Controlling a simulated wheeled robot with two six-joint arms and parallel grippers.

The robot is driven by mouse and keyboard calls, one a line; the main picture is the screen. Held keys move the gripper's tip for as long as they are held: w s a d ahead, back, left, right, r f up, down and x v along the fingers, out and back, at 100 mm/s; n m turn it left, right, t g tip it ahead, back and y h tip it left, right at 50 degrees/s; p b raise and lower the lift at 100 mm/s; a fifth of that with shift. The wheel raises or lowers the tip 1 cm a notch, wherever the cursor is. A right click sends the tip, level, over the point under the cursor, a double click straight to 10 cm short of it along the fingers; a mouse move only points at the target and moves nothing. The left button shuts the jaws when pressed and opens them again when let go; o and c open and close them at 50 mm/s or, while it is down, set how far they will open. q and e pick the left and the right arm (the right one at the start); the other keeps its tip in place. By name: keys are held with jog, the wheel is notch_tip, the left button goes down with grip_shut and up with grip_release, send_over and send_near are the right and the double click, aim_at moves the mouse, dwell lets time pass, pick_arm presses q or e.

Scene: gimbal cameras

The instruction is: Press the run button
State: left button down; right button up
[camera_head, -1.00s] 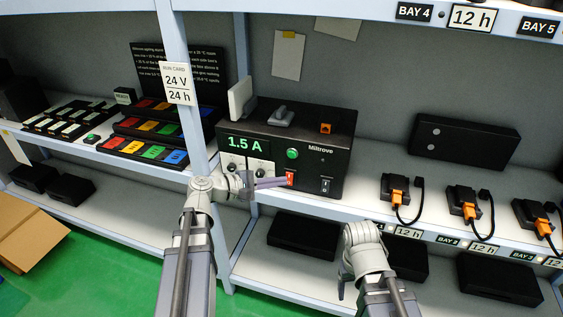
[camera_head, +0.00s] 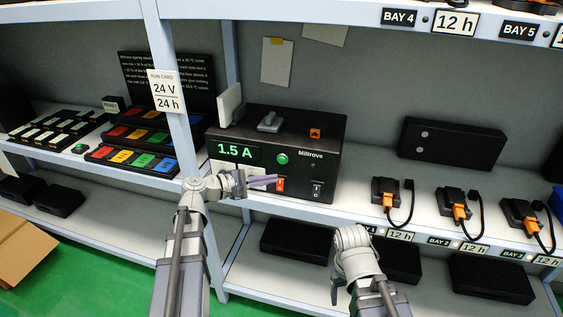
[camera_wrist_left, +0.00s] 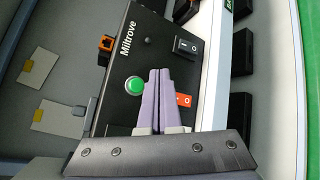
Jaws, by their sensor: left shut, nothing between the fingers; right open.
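The black Miltrove power unit (camera_head: 325,172) stands on the shelf, its display reading 1.5 A. A round green button (camera_head: 282,159) is on its front; it also shows in the left wrist view (camera_wrist_left: 134,86), just left of my fingers. My left gripper (camera_head: 274,180) is shut and empty, its purple fingers in front of the unit, below the green button and beside the red switch (camera_head: 281,186). In the wrist view its fingertips (camera_wrist_left: 159,73) lie between button and red switch; contact cannot be told. My right gripper (camera_head: 336,288) is open, low in front of the shelf.
A black rocker switch (camera_head: 317,191) is right of the red one. A shelf post (camera_head: 178,120) with a 24 V / 24 h card (camera_head: 165,91) stands left. Orange-plugged devices (camera_head: 458,208) line the shelf at right. Coloured blocks (camera_head: 140,158) sit at left.

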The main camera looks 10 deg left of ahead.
pick_arm(q)
jog(key=shift+w, duration=2.8)
jog(key=shift+w, duration=0.15)
jog(key=shift+w+d, duration=0.1)
jog(key=shift+w, duration=0.15)
jog(key=shift+w, duration=0.4)
dwell(0.3)
jog(key=shift+s, duration=0.85)
jog(key=s, duration=0.5)
dwell(0.5)
